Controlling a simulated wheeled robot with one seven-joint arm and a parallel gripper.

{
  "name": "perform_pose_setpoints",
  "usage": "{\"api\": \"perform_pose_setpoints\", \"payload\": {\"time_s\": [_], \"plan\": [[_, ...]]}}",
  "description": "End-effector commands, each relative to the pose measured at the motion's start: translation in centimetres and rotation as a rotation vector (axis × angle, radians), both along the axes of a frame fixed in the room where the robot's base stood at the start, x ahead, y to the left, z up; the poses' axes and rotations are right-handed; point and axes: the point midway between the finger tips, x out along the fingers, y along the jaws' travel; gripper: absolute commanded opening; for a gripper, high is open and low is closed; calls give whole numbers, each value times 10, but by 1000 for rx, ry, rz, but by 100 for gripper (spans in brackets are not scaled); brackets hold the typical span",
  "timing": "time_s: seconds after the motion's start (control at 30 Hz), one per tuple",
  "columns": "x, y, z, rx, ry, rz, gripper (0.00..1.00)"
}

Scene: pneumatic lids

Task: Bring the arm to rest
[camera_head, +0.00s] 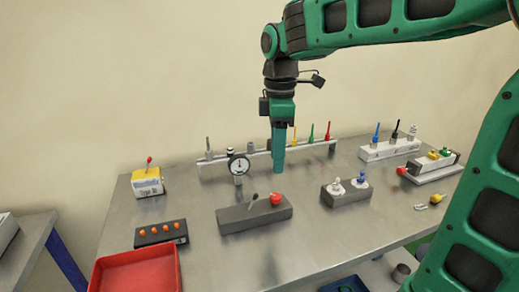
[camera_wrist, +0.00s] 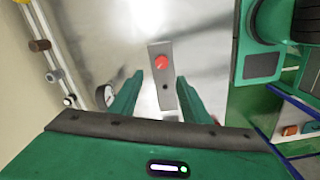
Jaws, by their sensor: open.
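My gripper (camera_head: 279,170) points straight down above the metal table (camera_head: 230,262), in front of the long white rail and behind the grey block. In the wrist view my gripper (camera_wrist: 152,88) shows two green fingers spread apart with nothing held between them. The grey block (camera_head: 237,222) with a red knob (camera_head: 276,198) and a small dark lever lies below. It also appears beyond the fingers in the wrist view (camera_wrist: 166,98).
A dial gauge (camera_head: 238,166) stands just left of my gripper. A rail (camera_head: 215,171) holds upright coloured tools behind it. A block with white and blue fittings (camera_head: 345,194) is at right. A red tray (camera_head: 137,271) sits front left.

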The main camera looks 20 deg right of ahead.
Motion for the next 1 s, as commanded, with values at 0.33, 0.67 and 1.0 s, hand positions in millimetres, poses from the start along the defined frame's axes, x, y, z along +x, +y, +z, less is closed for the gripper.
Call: {"api": "perform_pose_setpoints", "payload": {"time_s": [0.33,0.67,1.0], "plan": [[-37,-52,-17,-9,-3,-349,42],[-174,-156,-85,-5,0,-1396,42],[-235,-171,-120,4,13,-1826,42]]}}
